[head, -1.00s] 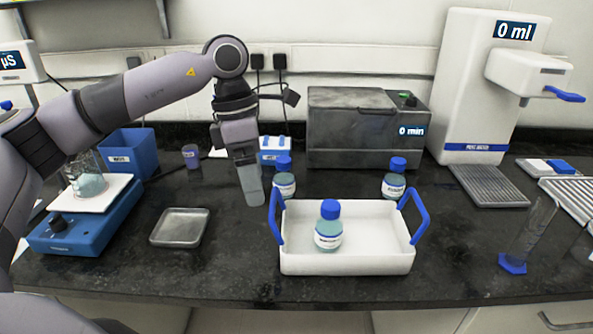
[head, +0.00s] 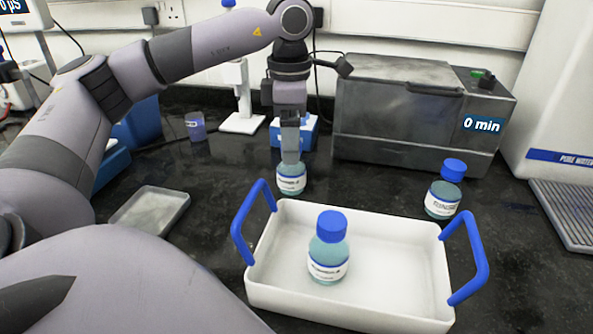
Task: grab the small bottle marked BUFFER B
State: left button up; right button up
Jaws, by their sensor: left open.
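Three small blue-capped bottles with teal liquid and white labels are in view; I cannot read any label surely. One bottle (head: 291,180) stands upright on the bench behind the white tray. My left gripper (head: 291,158) points down at this bottle's top, open, its fingers hiding the cap; I cannot tell whether they touch it. A second bottle (head: 328,262) stands inside the tray. A third bottle (head: 443,199) stands on the bench behind the tray's right side. My right gripper is out of view.
The white tray (head: 395,270) has raised blue handles left and right. A grey heater box (head: 400,130) reading "0 min" stands behind the bottles. A blue-and-white rack (head: 307,133) is close behind the gripper. A shallow metal dish (head: 150,212) lies at left.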

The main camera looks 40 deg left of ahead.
aim_at(291, 167)
pick_arm(q)
notch_tip(291, 167, down, 5)
jog(key=shift+f, duration=0.15)
jog(key=c, duration=1.3)
